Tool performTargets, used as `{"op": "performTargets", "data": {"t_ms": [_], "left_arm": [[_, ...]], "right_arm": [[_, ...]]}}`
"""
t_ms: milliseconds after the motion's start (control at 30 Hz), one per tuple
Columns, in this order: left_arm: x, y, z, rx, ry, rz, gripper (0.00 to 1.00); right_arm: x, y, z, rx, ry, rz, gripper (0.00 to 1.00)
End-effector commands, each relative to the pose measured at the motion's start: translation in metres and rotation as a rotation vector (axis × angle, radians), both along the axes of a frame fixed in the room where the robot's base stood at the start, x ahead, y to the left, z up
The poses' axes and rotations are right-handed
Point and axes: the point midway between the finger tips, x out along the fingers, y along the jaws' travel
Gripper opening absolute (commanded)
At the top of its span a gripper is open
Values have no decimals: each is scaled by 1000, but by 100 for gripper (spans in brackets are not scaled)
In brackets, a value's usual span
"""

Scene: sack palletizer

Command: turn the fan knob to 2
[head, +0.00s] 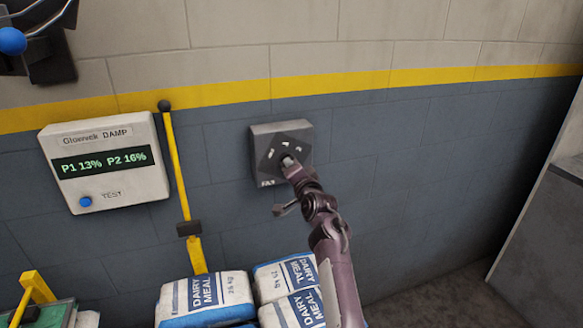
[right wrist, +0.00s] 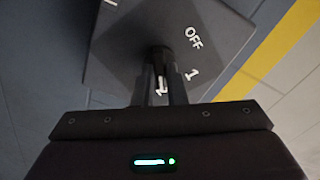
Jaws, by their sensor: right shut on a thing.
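The fan control is a grey wall box (head: 258,172) with a dark diamond-shaped dial plate, below the yellow stripe in the head view. My right gripper (head: 289,164) is at the front of the plate and shut on the knob, mostly hidden there by the gripper. In the right wrist view the dark round knob (right wrist: 161,54) is between the fingers of my right gripper (right wrist: 160,75), against the dial plate (right wrist: 130,42). "OFF" and "1" show beside the fingers; a "2" is partly covered between them. I cannot tell where the knob points. My left gripper is out of view.
A damp meter (head: 105,163) reads P1 13%, P2 16%. A yellow lever (head: 178,170) stands beside it. Dairy meal sacks (head: 205,297) are stacked below. A black fan with a blue hub (head: 12,41) is at upper left. Wall right of the box is clear.

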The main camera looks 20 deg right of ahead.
Motion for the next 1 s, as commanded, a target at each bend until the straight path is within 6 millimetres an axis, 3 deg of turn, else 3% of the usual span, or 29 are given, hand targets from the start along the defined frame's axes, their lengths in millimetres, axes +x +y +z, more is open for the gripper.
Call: {"op": "performTargets", "data": {"t_ms": [533, 567, 700, 1000], "left_arm": [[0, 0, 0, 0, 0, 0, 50], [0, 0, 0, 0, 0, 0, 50], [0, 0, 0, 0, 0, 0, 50], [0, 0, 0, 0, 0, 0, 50]], "right_arm": [[0, 0, -1, 28, 3, 0, 0], [0, 0, -1, 28, 3, 0, 13], [0, 0, -1, 27, 2, 0, 32], [0, 0, 0, 25, 2, -1, 34]]}}
